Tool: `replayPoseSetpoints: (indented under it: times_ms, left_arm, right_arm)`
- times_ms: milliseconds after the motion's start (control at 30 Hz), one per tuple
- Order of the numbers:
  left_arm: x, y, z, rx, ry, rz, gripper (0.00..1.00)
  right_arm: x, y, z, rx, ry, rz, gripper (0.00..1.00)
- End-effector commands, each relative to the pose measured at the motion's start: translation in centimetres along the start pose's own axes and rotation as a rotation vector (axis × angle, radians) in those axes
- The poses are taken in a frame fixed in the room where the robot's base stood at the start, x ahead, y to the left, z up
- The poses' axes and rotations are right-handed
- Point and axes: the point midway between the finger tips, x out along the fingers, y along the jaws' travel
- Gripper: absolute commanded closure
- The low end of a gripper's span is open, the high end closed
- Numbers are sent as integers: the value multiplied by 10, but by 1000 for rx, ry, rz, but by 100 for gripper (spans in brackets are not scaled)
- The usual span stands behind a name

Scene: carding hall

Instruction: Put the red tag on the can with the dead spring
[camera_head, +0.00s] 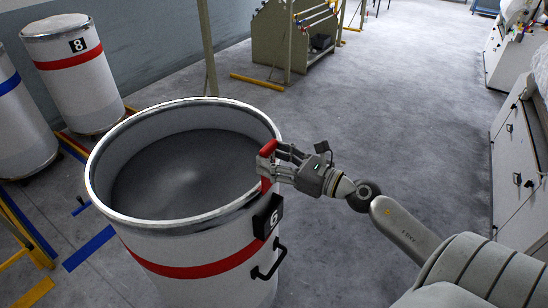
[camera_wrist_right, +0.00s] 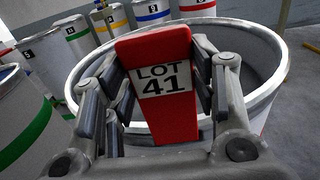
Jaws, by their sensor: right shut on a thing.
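My right gripper (camera_head: 272,164) is shut on the red tag (camera_head: 267,149) at the can's right rim. In the right wrist view the tag (camera_wrist_right: 160,48) reads "LOT 41" and sits between the fingers, with the can's rim (camera_wrist_right: 262,100) behind it. I cannot tell whether the tag touches the rim. My left gripper is not in view.
Can 8 (camera_head: 80,85) with a red band and a blue-banded can (camera_head: 20,130) stand at the left. More banded cans (camera_wrist_right: 152,12) show in the wrist view. Grey cabinets (camera_head: 518,150) line the right. The middle floor is clear.

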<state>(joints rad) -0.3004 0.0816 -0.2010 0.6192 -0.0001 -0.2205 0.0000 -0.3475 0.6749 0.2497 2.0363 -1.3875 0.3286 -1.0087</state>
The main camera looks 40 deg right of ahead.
Motion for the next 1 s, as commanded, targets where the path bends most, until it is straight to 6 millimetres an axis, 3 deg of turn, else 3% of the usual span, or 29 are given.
replayPoseSetpoints:
  times_ms: [1000]
  left_arm:
    - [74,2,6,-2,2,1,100]
  right_arm:
    - [1,0,-78,1,-1,-1,70]
